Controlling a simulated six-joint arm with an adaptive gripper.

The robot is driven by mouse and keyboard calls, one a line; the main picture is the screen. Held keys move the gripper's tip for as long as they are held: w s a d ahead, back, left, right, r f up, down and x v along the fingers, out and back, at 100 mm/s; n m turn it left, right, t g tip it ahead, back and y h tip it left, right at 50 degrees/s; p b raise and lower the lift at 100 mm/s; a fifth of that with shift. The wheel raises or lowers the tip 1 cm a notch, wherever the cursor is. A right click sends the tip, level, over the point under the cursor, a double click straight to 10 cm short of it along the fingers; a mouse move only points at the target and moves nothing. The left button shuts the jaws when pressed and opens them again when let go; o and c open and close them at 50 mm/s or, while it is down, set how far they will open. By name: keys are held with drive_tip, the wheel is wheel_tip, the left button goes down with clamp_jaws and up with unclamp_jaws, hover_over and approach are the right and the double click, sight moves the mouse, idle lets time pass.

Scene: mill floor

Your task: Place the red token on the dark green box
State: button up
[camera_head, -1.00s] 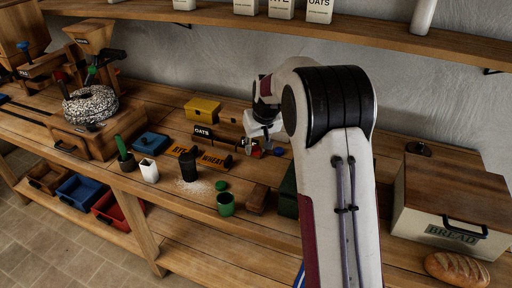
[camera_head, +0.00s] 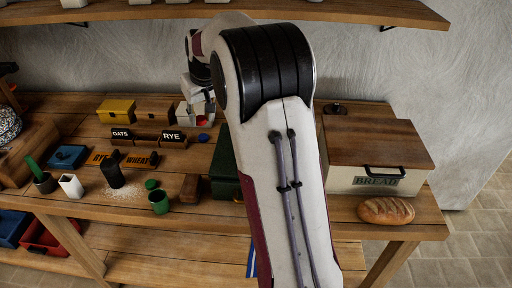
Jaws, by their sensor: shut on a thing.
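My gripper (camera_head: 201,116) is shut on the red token (camera_head: 202,122), a small red patch showing at the fingertips. It is above the back part of the bench, over the blue token (camera_head: 203,138), and appears clear of the wood. The dark green box (camera_head: 222,168) stands on the bench nearer the camera, to the lower right of the gripper. My arm hides its right part, and much of its top cannot be made out.
A wooden block (camera_head: 190,188) and a green cup (camera_head: 159,202) stand left of the box. OATS and RYE signs (camera_head: 173,136) are left of the gripper. The bread bin (camera_head: 375,150) and a loaf (camera_head: 386,211) are on the right. A shelf (camera_head: 300,10) runs above.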

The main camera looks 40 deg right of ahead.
drive_tip(key=s+r+n, duration=0.1)
drive_tip(key=s+r, duration=0.2)
drive_tip(key=s, duration=0.8)
drive_tip(key=shift+s+n+y, duration=0.3)
drive_tip(key=shift+s+n, duration=0.1)
drive_tip(key=shift+a, duration=0.1)
hover_over(224, 161)
drive_tip(key=s, duration=0.1)
drive_tip(key=shift+s+f, duration=0.2)
drive_tip(key=shift+f, duration=3)
drive_tip(key=shift+f, duration=1.85)
drive_tip(key=shift+f, duration=0.15)
